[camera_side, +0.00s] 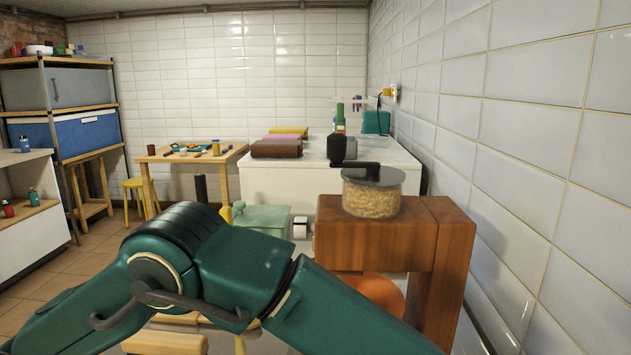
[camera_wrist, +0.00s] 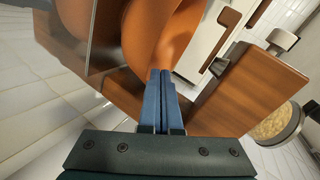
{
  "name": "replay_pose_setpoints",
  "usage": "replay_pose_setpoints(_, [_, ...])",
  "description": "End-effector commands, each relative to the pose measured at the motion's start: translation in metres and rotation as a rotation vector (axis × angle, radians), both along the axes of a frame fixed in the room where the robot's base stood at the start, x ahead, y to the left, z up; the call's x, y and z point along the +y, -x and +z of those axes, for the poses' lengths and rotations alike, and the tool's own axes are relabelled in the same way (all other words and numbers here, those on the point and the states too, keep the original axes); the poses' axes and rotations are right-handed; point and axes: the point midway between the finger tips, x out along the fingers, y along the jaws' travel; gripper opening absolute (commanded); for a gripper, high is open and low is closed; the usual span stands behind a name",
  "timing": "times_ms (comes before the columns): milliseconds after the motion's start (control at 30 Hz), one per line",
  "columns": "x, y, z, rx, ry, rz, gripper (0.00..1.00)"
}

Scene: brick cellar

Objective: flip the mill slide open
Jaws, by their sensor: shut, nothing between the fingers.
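The mill is a reddish-brown wooden block (camera_side: 392,238) with a round clear hopper of grain (camera_side: 372,196) on top. I cannot make out the slide clearly in either view.
An orange bowl (camera_side: 378,292) stands below the mill's overhang; it also fills the top of the wrist view (camera_wrist: 178,28). A tiled wall (camera_side: 545,170) is close on the right. A white counter (camera_side: 290,181) with rolled cloths stands behind.

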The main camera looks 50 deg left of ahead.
Motion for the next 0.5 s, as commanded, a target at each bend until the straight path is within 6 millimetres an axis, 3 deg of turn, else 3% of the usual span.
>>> replay_pose_setpoints(300, [-0.048,-0.023,-0.007,-0.299,-0.102,-0.067,0.00])
replay_pose_setpoints(500, [-0.028,-0.021,0.008,-0.266,-0.374,0.055,0.00])
